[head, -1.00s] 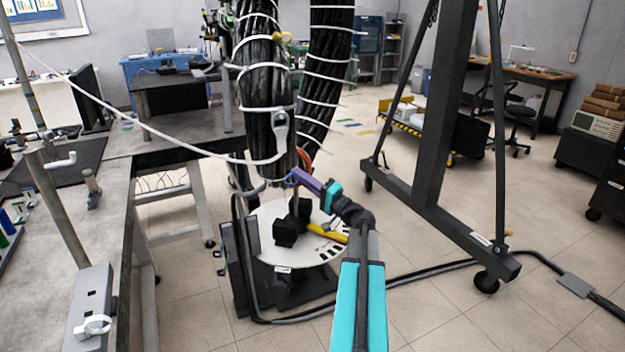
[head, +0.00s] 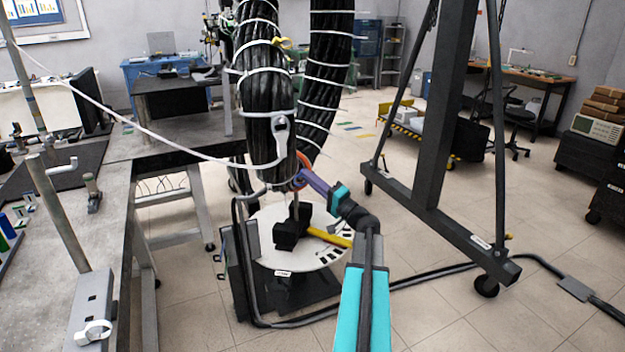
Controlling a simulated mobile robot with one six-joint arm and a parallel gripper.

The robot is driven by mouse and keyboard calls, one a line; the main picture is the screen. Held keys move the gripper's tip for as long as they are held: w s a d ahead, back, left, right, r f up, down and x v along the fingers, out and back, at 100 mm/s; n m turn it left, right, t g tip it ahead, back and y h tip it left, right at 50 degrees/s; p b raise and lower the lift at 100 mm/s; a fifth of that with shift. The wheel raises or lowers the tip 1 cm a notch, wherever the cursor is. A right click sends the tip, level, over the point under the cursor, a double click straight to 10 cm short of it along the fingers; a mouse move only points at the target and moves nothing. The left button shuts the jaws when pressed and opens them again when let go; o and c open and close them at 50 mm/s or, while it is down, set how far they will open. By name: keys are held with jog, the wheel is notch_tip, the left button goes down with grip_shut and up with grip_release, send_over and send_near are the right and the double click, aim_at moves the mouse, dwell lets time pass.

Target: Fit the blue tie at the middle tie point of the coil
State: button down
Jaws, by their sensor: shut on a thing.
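The coil (head: 268,90) is a thick black bundle that hangs in the middle of the head view, with several white ties around it. Its lower end is close to my gripper. My gripper (head: 301,181), with purple fingers, is at the lower right edge of the coil's near strand. It is shut on a small blue piece, which looks like the blue tie (head: 297,182). The tie is partly hidden by the fingers and the coil. I cannot tell whether it goes around the coil. Which spot is the middle tie point is not clear.
A yellow tie (head: 281,43) sits higher on the coil. A white cord crosses from the upper left to the coil. A round white plate (head: 320,252) stands below it. A grey bench (head: 130,190) is at left, and a dark frame (head: 438,120) on wheels at right.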

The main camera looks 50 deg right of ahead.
jog(key=shift+p+x, duration=1.15)
jog(key=shift+x, duration=0.45)
jog(key=shift+w+r, duration=0.1)
jog(key=shift+w, duration=0.15)
jog(key=shift+s, duration=0.1)
jog(key=shift+a+b, duration=0.1)
jog(key=shift+b, duration=0.7)
jog(key=shift+w, duration=0.5)
jog(key=shift+b+x, duration=1.1)
jog(key=shift+x, duration=0.15)
dwell(0.8)
jog(key=c, duration=1.7)
grip_release()
